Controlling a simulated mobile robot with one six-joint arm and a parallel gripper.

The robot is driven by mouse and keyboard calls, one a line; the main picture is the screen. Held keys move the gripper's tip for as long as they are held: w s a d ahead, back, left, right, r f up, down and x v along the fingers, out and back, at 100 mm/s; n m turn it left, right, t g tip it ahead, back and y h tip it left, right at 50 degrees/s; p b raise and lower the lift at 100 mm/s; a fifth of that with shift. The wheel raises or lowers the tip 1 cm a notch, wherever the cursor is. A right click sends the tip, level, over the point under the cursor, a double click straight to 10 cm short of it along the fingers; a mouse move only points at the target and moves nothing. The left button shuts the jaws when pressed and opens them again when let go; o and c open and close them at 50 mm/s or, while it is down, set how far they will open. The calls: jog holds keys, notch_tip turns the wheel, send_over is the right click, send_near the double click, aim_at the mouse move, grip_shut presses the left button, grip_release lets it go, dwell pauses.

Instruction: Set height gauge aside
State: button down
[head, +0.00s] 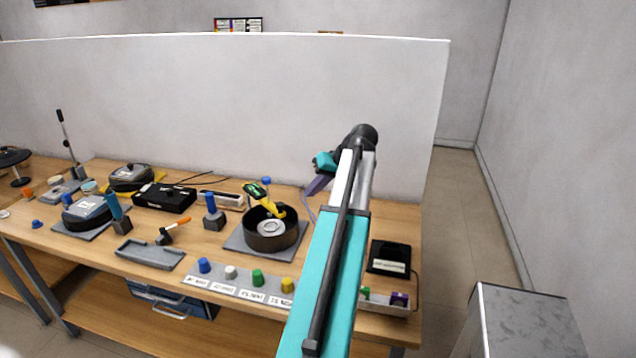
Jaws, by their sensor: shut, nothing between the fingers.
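A yellow tool with a dark head and green face (257,191), which looks like the height gauge, leans inside a dark round pot (290,238). The pot stands on a grey square pad (236,243), with a pale ring-shaped part inside. My gripper (311,192) hangs at the far end of my arm, to the right of the tool and apart from it. Its purple fingers are shut and hold nothing. They are small in this view, and my arm hides some of the table behind it.
Blue, white, green and yellow knobs stand on a labelled strip (236,287) at the front edge. A blue-handled block (213,215) stands left of the pad. An empty grey tray (150,254) lies front left. A black box (389,256) sits at right. A white partition (230,110) rises behind.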

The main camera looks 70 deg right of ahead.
jog(key=w+a+f+p, duration=0.1)
jog(key=w+f+p, duration=0.2)
jog(key=w, duration=0.3)
jog(key=shift+w+a+f+p, duration=0.2)
jog(key=shift+a+f+p, duration=0.15)
jog(key=shift+f, duration=0.3)
jog(key=shift+a, duration=0.2)
